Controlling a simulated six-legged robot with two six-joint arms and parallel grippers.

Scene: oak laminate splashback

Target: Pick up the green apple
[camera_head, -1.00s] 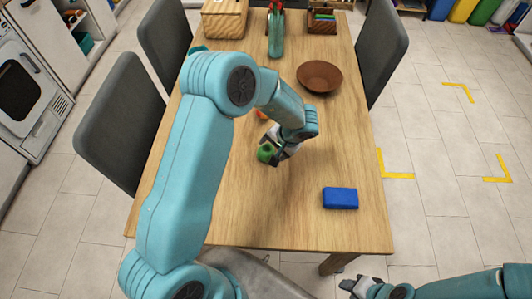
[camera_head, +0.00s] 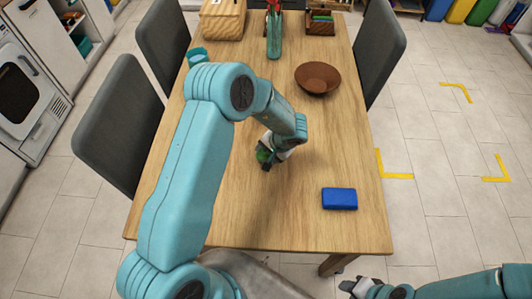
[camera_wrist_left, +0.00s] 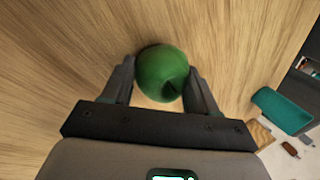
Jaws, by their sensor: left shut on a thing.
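The green apple (camera_head: 263,155) is at my left gripper (camera_head: 268,160), over the middle of the wooden table. In the left wrist view the apple (camera_wrist_left: 163,73) sits between the two dark fingers of my left gripper (camera_wrist_left: 160,82), which is shut on it. In the head view part of the apple is hidden by the gripper. I cannot tell how far the apple is above the tabletop. My right gripper (camera_head: 358,287) is low at the right, off the table's front edge, and seems empty; its finger gap is too small to judge.
A blue block (camera_head: 339,199) lies at the table's front right. A brown bowl (camera_head: 318,78) stands further back. A teal cup (camera_head: 198,55), a wicker basket (camera_head: 224,20), a teal vase (camera_head: 274,40) and a small crate (camera_head: 321,22) are at the back.

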